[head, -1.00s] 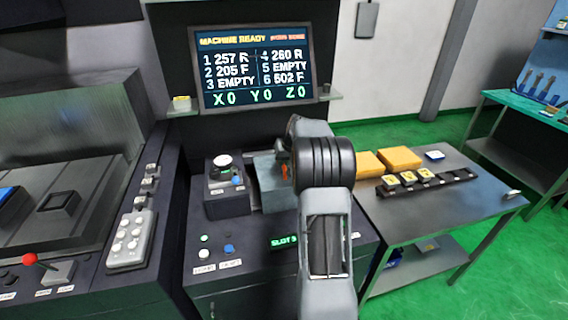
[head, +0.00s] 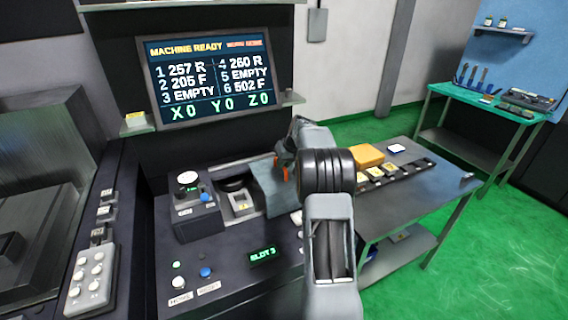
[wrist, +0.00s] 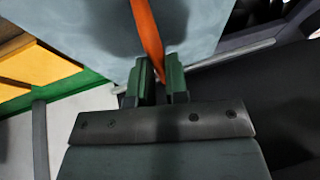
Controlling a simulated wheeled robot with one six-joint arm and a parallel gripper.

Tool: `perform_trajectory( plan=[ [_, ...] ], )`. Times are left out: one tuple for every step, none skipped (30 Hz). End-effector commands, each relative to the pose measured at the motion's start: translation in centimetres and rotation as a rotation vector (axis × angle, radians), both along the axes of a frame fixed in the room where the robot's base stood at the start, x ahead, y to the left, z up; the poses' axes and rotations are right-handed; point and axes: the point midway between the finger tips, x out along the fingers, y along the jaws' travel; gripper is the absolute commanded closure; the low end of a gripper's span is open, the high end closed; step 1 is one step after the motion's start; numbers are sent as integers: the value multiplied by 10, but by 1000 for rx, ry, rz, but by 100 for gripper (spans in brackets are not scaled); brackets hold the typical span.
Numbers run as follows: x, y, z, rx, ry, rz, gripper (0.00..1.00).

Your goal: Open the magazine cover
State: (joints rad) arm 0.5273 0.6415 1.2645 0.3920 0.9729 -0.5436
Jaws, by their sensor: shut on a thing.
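The magazine cover (head: 268,192) is a blue-grey panel on the dark console below the screen. An opening shows to its left, with a pale block bearing a yellow label (head: 242,203) and a dark round part inside. My gripper (head: 283,165) is at the cover's upper right part. In the wrist view my gripper (wrist: 163,78) has its dark green fingers closed on the orange handle (wrist: 148,30), with the blue-grey cover (wrist: 95,30) behind it. My arm hides the cover's right side in the head view.
A control box with a dial (head: 188,180) stands left of the opening. A small display reads SLOT 3 (head: 264,255). The screen (head: 208,76) says MACHINE READY and lists slot 3 as empty. A metal table (head: 425,190) with yellow blocks stands at right.

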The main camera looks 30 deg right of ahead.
Motion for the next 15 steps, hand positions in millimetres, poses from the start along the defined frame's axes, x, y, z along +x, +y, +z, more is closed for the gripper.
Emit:
perform_trajectory(
  plan=[
    [1, -1, 2, -3, -6, -1, 100],
    [1, -1, 2, -3, -5, -2, 84],
    [0, -1, 2, -3, -5, -2, 80],
    [0, -2, 2, -3, -5, -3, 77],
    [0, -2, 2, -3, -4, -3, 74],
    [0, -2, 1, -2, -4, -3, 70],
    [0, -2, 1, -1, -3, -3, 67],
    [0, -2, 1, -1, -3, -3, 64],
    [0, -2, 1, -1, -3, -3, 61],
    [0, -2, 1, -1, -2, -3, 60],
    [0, -2, 1, -1, -2, -3, 60],
    [0, -2, 1, -1, -2, -3, 60],
    [0, -2, 1, -1, -2, -4, 60],
    [0, -2, 1, -1, -2, -4, 60],
    [0, -2, 1, -1, -1, -4, 60]
  ],
)
